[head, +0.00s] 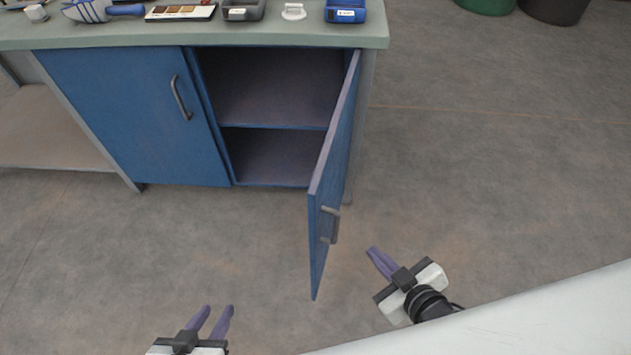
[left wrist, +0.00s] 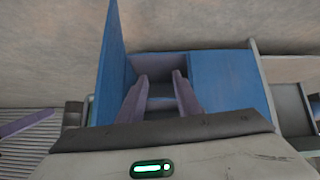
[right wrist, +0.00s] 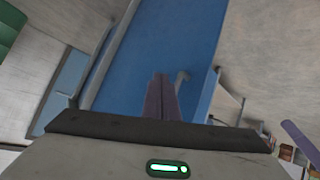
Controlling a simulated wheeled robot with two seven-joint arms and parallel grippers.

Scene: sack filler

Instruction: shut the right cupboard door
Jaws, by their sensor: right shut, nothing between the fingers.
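The right cupboard door (head: 336,165) is blue and stands wide open, swung out from the cupboard's right side. It also shows in the left wrist view (left wrist: 109,65) and fills the middle of the right wrist view (right wrist: 160,50). Its grey handle (head: 331,225) is on the outer face near the free edge; it also shows in the right wrist view (right wrist: 183,76). My right gripper (head: 372,250) is shut and empty, to the right of the door on its outer side, apart from it. My left gripper (head: 218,308) is open and empty, in front of the cupboard, left of the door.
The left cupboard door (head: 130,115) is shut. The shelves inside the open side (head: 275,85) look empty. The green-grey worktop (head: 200,35) carries several small items and bins. Dark and green tubs (head: 555,8) stand at the back right. The floor around the door is clear.

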